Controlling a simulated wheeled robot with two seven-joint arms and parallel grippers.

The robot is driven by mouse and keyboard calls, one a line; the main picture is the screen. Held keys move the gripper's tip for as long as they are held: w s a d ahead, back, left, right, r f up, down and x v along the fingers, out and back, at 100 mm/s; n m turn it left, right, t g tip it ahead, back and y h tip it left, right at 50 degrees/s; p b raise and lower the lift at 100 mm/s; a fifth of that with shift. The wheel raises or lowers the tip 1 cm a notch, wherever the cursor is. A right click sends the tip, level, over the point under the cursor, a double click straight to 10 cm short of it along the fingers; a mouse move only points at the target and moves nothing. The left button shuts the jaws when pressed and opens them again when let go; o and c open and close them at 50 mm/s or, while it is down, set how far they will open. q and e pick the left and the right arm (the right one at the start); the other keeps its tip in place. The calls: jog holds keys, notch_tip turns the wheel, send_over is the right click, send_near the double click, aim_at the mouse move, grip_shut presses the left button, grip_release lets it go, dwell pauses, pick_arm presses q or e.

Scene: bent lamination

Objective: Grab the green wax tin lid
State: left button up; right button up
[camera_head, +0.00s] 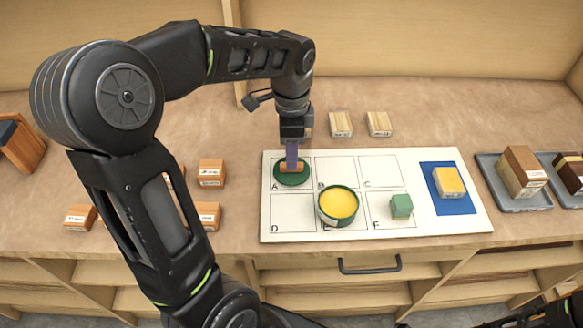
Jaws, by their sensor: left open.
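The green wax tin lid (292,180) is a dark green disc lying flat in cell A of the white board. A small orange-brown piece shows on top of it at my left gripper's tips; I cannot tell if it is part of the lid. My left gripper (292,163) is open and points straight down over the lid, hiding part of it. I cannot tell if the fingers touch it. The open green tin of yellow wax (338,205) stands to the right and nearer, over cell E. My right gripper is not in view.
The white board (297,229) also carries a green block (401,205) in cell F and a yellow-topped block (449,181) on a blue patch. Two pale blocks stand behind it. Several wooden blocks lie left of it. Grey trays (494,167) with blocks are at the right.

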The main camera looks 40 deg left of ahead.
pick_arm(q)
notch_tip(320, 180, down, 3)
jog(key=shift+f, duration=0.2)
jog(key=shift+c, duration=0.4)
grip_shut()
dwell(0.3)
